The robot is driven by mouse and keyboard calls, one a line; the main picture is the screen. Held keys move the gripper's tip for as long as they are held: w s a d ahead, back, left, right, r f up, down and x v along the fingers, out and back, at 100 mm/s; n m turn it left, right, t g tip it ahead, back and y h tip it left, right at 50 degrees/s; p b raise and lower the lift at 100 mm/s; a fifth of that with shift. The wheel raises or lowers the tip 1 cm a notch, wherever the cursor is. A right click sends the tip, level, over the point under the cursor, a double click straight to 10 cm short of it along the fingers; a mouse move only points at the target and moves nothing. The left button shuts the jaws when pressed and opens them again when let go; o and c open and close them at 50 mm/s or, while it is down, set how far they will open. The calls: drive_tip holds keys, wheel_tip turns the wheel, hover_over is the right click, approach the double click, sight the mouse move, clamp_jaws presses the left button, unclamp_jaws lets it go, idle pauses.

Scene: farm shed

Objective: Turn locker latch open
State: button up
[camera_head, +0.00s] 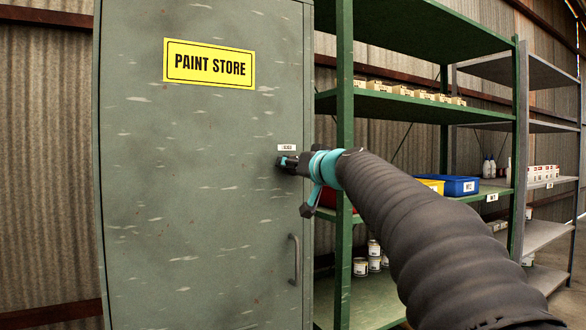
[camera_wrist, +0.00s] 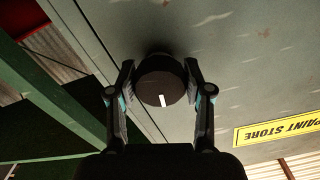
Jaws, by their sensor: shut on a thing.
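The green-grey locker (camera_head: 200,150) stands upright at the left in the head view, with its door shut. A yellow PAINT STORE sign (camera_head: 209,64) is on the door, and it also shows upside down in the wrist view (camera_wrist: 280,129). The latch is a round dark knob (camera_wrist: 162,82) with a white mark on its face, in the middle of the wrist view. My gripper (camera_wrist: 162,90) is shut on the knob, one finger on each side. In the head view my gripper (camera_head: 288,163) is at the door's right edge and hides most of the knob.
A vertical door handle (camera_head: 294,259) sits below my gripper. A green shelf unit (camera_head: 344,130) stands close at the right, with small boxes, a blue bin (camera_head: 455,185) and paint cans (camera_head: 374,255). A grey shelf unit (camera_head: 535,187) is further right.

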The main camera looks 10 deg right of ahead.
drive_tip(key=m, duration=0.4)
drive_tip(key=shift+b, duration=0.35)
drive_tip(key=m, duration=0.4)
drive_tip(key=m+p, duration=0.1)
drive_tip(key=m, duration=0.3)
drive_tip(key=shift+r+m, duration=0.1)
drive_tip(key=shift+m, duration=0.2)
drive_tip(key=shift+m+p, duration=0.4)
drive_tip(key=shift+m, duration=1.4)
drive_tip(key=o, duration=1.2)
drive_tip(key=shift+c, duration=0.2)
